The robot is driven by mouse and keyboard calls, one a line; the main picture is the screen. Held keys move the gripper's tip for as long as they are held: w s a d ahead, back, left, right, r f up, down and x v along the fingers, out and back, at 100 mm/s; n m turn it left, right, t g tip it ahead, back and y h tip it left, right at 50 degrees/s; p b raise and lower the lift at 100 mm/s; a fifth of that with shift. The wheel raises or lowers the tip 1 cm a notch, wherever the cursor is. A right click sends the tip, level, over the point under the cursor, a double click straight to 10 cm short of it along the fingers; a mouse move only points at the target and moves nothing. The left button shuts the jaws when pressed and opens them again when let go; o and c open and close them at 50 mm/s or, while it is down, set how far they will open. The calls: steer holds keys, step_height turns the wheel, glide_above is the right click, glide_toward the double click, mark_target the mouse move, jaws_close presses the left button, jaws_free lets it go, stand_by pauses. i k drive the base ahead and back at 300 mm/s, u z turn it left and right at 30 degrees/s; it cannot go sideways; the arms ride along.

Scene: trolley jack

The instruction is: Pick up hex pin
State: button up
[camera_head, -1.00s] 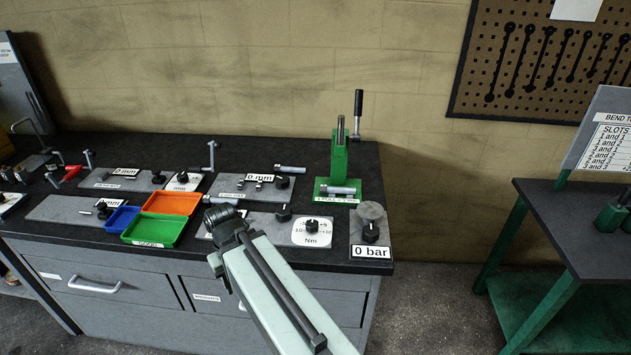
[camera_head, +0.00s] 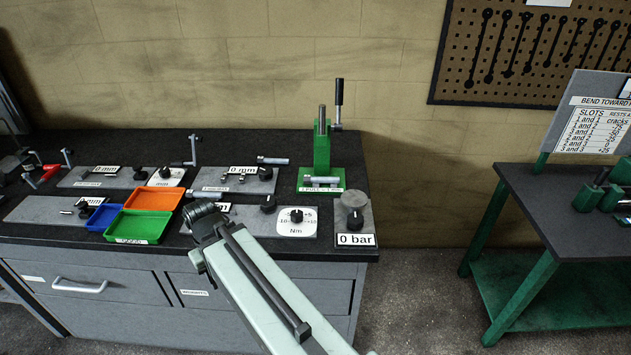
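Several small metal pins lie on the dark workbench (camera_head: 150,142); I cannot tell for sure which is the hex pin. One silver pin (camera_head: 273,160) lies at the back, left of the green press (camera_head: 322,152). Another metal pin (camera_head: 321,181) lies across the press's base. Smaller metal pieces lie on the grey plates to the left, too small to make out. My pale green arm reaches from the bottom up to a dark joint over the bench's front edge. My gripper does not show.
Orange (camera_head: 152,198), green (camera_head: 138,227) and blue (camera_head: 102,217) trays stand at the front left. Plates with black knobs and upright posts crowd the bench. A gauge plate (camera_head: 355,239) reading 0 bar sits at the right corner. A gap of floor separates a second table (camera_head: 560,190).

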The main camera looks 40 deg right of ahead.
mark_target(308, 179)
steer(key=u, duration=2)
steer(key=k, duration=2.5)
steer(key=z, duration=0.9)
steer(key=i, duration=1)
steer(key=u, duration=0.05)
